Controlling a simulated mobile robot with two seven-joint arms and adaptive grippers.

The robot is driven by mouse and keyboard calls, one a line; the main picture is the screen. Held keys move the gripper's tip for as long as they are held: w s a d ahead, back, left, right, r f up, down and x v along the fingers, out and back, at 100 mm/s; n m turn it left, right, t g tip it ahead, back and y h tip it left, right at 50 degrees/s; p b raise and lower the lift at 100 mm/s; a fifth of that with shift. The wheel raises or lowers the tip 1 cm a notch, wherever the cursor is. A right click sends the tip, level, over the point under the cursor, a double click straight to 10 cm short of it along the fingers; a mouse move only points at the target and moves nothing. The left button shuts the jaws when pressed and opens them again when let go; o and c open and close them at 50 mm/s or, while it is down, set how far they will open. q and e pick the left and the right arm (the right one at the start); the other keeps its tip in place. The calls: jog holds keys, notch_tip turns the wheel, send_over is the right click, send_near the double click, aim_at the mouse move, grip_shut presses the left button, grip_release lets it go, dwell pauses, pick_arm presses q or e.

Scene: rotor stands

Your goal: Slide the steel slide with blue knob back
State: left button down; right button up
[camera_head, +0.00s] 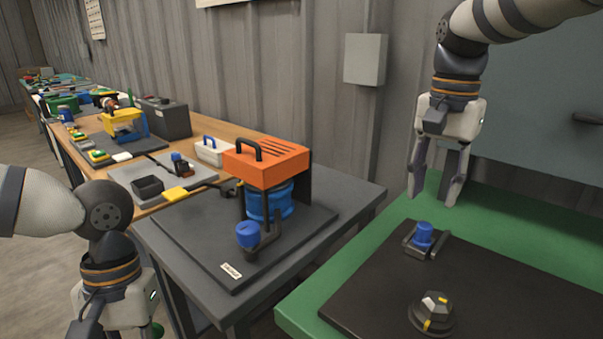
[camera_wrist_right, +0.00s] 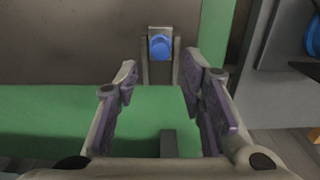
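The steel slide (camera_head: 413,250) with its blue knob (camera_head: 424,234) sits between two rails on a dark plate on the green table at the right. In the right wrist view, the slide (camera_wrist_right: 160,79) and the blue knob (camera_wrist_right: 160,47) show beyond the fingertips. My right gripper (camera_head: 436,197) is open and empty, pointing down above and behind the knob, apart from it. Its two fingers also show spread in the right wrist view (camera_wrist_right: 158,88). My left gripper (camera_head: 95,335) is at the lower left, with its fingers cut off by the frame edge.
A dark dial with a yellow mark (camera_head: 431,313) stands on the dark plate (camera_head: 375,292) in front of the slide. To the left, a grey table (camera_head: 345,205) holds an orange-topped device (camera_head: 267,163) with a blue cylinder. The green table (camera_head: 505,210) is bare behind the plate.

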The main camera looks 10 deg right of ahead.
aim_at(425, 225)
pick_arm(q)
jog(key=shift+w+d, duration=0.2)
jog(key=shift+w, duration=0.05)
pick_arm(e)
jog(key=shift+w+d, duration=0.15)
jog(key=shift+w, duration=0.05)
pick_arm(q)
jog(key=shift+r, duration=0.1)
pick_arm(e)
jog(key=shift+f, duration=0.1)
pick_arm(q)
jog(key=shift+s+a+f, duration=0.15)
jog(key=shift+s+f, duration=0.1)
jog(key=shift+f, duration=0.35)
pick_arm(e)
jog(key=f, duration=0.5)
jog(key=shift+s, duration=0.25)
pick_arm(q)
jog(key=shift+r, duration=0.3)
pick_arm(e)
jog(key=shift+f, duration=0.35)
pick_arm(q)
jog(key=shift+w+r, duration=0.1)
jog(key=shift+r, duration=0.05)
pick_arm(e)
jog(key=shift+w+f, duration=0.1)
jog(key=shift+f, duration=0.8)
grip_shut()
